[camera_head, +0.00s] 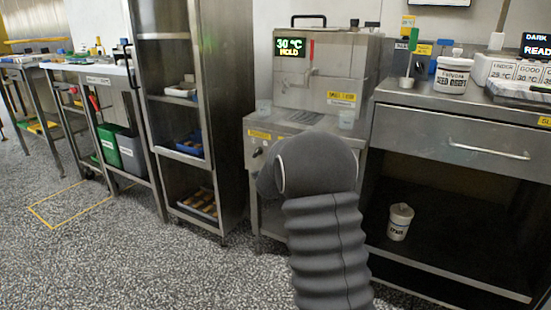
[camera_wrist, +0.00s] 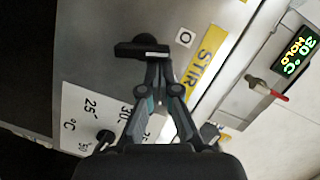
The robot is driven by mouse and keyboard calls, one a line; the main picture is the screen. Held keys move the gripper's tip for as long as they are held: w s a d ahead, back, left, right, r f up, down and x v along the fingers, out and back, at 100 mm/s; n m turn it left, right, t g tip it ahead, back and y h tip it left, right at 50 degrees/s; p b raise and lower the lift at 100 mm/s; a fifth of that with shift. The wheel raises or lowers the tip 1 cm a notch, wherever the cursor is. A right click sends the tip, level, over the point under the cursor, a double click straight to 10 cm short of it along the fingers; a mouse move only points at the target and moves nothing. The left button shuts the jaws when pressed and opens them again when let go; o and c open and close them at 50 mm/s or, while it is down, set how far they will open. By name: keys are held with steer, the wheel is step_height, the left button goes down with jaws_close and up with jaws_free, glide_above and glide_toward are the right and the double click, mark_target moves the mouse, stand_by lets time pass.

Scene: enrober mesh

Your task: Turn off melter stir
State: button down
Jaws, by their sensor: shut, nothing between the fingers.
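The melter (camera_head: 322,85) is a steel machine whose display (camera_head: 290,47) reads 30 °C HOLD; the display also shows in the wrist view (camera_wrist: 293,53). In the wrist view, a yellow STIR label (camera_wrist: 205,60) lies on the steel panel beside a small square marked O (camera_wrist: 185,37). A black bar-shaped switch handle (camera_wrist: 130,48) lies left of the label. My gripper (camera_wrist: 158,62) is shut and empty, its tips at the handle's lower edge; I cannot tell if they touch. In the head view my arm hides my gripper and part of the melter's lower front.
A white temperature dial plate (camera_wrist: 83,115) with a black knob (camera_wrist: 105,137) sits near my gripper. A red-handled lever (camera_wrist: 265,88) is at the right. A steel bench (camera_head: 450,115) stands right of the melter, an open shelf rack (camera_head: 220,110) left.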

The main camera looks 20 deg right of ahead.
steer(key=s+a+r+b, duration=0.1)
steer(key=s+a, duration=0.3)
steer(key=s, duration=0.6)
steer(key=shift+s+r+b, duration=0.3)
steer(key=shift+s+r, duration=0.1)
steer(key=shift+r, duration=0.25)
